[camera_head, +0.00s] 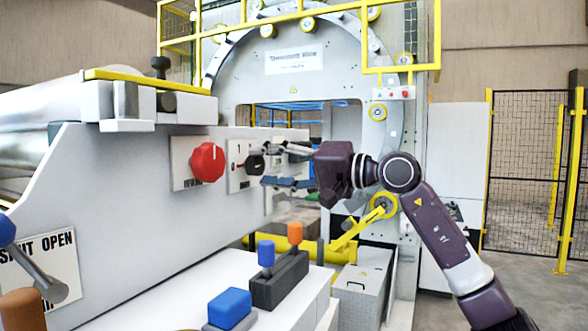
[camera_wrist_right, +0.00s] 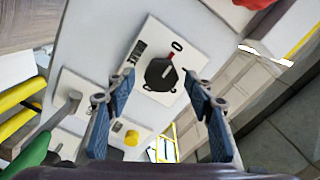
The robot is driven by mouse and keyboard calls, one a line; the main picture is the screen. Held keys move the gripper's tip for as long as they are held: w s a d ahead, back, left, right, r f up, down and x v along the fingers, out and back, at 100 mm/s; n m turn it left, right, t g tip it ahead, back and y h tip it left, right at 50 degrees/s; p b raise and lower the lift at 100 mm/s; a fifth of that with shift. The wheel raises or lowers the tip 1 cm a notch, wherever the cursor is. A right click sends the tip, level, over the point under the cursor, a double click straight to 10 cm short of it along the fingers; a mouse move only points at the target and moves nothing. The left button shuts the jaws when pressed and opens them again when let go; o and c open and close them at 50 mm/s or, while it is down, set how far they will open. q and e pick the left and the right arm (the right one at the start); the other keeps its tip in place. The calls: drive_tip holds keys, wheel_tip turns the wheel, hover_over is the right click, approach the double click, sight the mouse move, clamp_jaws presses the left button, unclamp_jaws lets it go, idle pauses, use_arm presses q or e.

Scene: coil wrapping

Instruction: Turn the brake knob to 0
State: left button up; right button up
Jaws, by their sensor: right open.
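The black brake knob (camera_head: 255,163) sits on a white plate on the grey panel, with a "1" at the plate's top. In the right wrist view the knob (camera_wrist_right: 160,75) has a red mark running from it toward the "0". My right gripper (camera_head: 268,165) is open in front of the knob. In the wrist view its blue-padded fingers (camera_wrist_right: 158,80) spread to either side of the knob, with nothing held between them. Whether a fingertip touches the knob I cannot tell. My left gripper is not in view.
A red knob (camera_head: 207,162) is on a neighbouring plate to the left. Blue (camera_head: 266,254) and orange (camera_head: 295,234) levers rise from the console below. A SHUT/OPEN lever (camera_head: 40,280) is at lower left. A large ring machine (camera_head: 293,62) with yellow rails stands behind.

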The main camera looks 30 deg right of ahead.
drive_tip(key=v, duration=1)
drive_tip(key=shift+s+d, duration=0.2)
drive_tip(key=shift+s, duration=0.05)
